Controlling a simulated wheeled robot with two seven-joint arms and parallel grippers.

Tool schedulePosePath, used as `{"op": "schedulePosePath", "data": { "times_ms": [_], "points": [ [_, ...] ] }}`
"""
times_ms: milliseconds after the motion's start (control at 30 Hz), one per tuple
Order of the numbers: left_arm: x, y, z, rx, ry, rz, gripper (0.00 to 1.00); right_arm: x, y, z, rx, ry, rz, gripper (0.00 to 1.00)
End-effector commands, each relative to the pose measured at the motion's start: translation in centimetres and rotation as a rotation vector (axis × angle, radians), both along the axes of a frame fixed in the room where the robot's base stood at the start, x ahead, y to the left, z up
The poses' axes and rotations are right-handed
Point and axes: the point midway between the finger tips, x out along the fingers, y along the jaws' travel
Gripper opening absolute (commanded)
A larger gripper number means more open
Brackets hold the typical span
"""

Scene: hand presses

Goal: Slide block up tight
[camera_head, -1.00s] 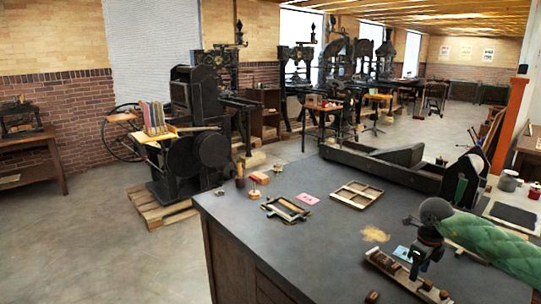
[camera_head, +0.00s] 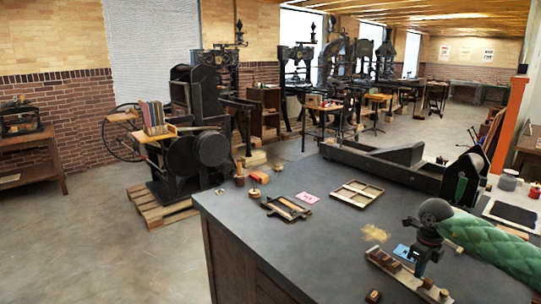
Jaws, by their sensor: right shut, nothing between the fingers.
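A light wooden strip or tray (camera_head: 408,279) lies on the dark tabletop at the lower right. Small dark brown blocks sit on it: two near its upper-left end (camera_head: 384,261) and two near its lower-right end (camera_head: 436,289). Another small block (camera_head: 373,296) lies loose on the table, in front of the strip. My right gripper (camera_head: 421,273) comes in from the right and points down over the middle of the strip. It is shut with nothing held, between the two pairs of blocks. I cannot tell whether its tips touch a block. My left gripper is out of view.
A blue card (camera_head: 403,252) lies behind the strip, near a yellowish powder patch (camera_head: 374,233). A divided wooden tray (camera_head: 357,193), a dark frame (camera_head: 286,208) and a pink card (camera_head: 307,198) lie farther back. A long black press bed (camera_head: 385,168) bounds the rear. The tabletop's left part is bare.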

Motion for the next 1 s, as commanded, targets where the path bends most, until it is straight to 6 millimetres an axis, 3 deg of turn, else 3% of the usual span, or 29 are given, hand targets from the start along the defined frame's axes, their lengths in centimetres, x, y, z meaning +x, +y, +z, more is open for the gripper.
{"op": "schedulePosePath", "data": {
  "times_ms": [467,1000],
  "points": [
    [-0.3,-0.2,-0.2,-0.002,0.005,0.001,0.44,-0.1,-0.1,0.0,0.0,0.0,0.0,0.0],
    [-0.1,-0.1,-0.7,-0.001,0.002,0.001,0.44,-2.2,-1.4,-0.1,-0.002,0.001,0.0,0.0]
  ]
}}
